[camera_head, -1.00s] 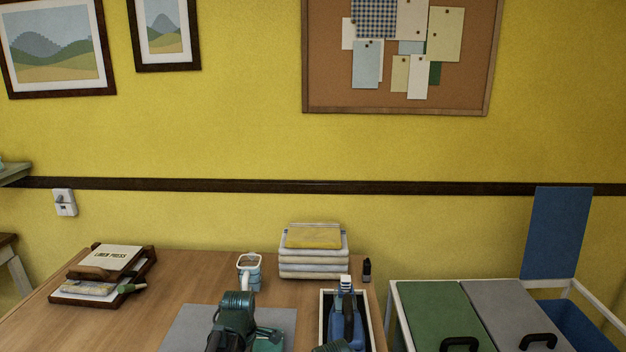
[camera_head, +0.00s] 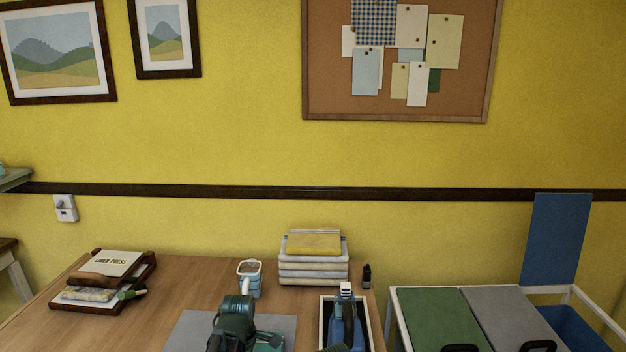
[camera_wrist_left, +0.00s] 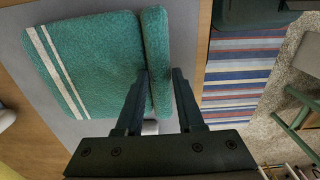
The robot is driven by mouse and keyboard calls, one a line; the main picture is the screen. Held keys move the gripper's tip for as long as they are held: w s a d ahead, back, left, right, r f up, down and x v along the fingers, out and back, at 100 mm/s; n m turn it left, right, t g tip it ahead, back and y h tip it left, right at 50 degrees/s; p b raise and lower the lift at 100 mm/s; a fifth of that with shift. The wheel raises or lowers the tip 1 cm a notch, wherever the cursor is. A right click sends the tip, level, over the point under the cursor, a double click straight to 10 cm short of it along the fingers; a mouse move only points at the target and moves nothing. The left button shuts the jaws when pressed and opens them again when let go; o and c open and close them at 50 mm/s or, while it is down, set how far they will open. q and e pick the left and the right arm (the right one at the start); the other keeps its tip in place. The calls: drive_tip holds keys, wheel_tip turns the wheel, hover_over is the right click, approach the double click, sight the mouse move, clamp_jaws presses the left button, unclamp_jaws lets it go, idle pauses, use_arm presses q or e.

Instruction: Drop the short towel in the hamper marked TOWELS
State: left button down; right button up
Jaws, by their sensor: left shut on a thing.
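A teal towel (camera_wrist_left: 88,65) with white stripes lies on a grey mat in the left wrist view. Its right part is a folded roll or edge. My left gripper (camera_wrist_left: 160,75) is shut on the towel at this folded part, one finger on each side. In the head view the left arm (camera_head: 235,318) reaches over the grey mat (camera_head: 190,325); its fingertips are hidden. The hamper frame (camera_head: 393,308) at right has a green lid (camera_head: 435,315) and a grey lid (camera_head: 505,315), both closed, and a blue lid (camera_head: 556,240) standing open. No hamper marking is readable. My right gripper is not visible.
A striped rug (camera_wrist_left: 240,70) lies on the floor.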

use_arm(q)
drive_tip(key=shift+r+p, duration=2.2)
drive_tip(key=shift+r, duration=0.25)
drive_tip(key=shift+a, duration=0.1)
